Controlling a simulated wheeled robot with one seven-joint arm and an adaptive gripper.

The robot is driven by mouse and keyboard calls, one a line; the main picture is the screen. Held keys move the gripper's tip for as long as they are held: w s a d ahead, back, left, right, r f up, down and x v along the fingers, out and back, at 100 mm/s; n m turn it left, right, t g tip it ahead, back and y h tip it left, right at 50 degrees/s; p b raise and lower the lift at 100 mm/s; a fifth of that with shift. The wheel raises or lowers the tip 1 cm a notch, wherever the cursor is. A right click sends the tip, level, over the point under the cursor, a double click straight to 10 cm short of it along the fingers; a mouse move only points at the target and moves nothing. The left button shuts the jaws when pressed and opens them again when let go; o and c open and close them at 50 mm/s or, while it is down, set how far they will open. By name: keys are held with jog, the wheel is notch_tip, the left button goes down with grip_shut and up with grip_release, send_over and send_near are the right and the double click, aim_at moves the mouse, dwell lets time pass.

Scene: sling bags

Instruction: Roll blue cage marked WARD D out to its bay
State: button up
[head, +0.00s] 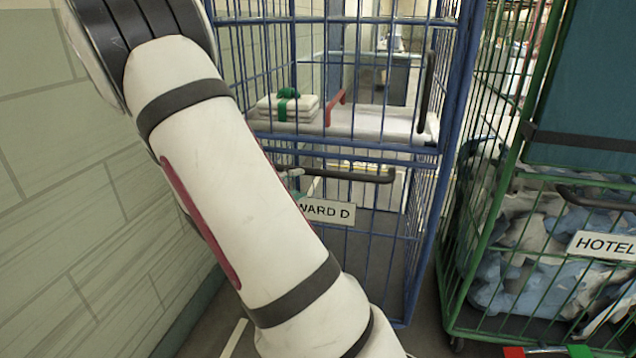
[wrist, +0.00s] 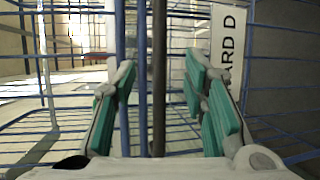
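The blue cage (head: 441,205) stands ahead of me, with its white WARD D sign (head: 330,211) partly hidden behind my arm. A dark horizontal handle (head: 350,175) crosses its front just above the sign. In the wrist view, my gripper (wrist: 159,76) has its teal-padded fingers apart. The dark handle (wrist: 159,110) runs between them, with a gap showing on both sides. The WARD D sign (wrist: 228,45) is just beyond the right finger. In the head view my arm hides most of the gripper.
A green cage (head: 508,170) marked HOTEL (head: 604,246), holding blue and white laundry, stands close on the right. A pale block wall (head: 60,190) runs along the left. Folded white linen with a green band (head: 287,107) lies on the blue cage's shelf (head: 375,124).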

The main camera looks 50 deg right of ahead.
aim_at(323, 175)
jog(key=d, duration=0.4)
jog(key=d+f+b, duration=0.1)
jog(key=d, duration=0.4)
jog(key=d+f, duration=0.1)
jog(key=d, duration=0.3)
jog(key=shift+d+f, duration=0.15)
jog(key=shift+f, duration=0.05)
grip_shut()
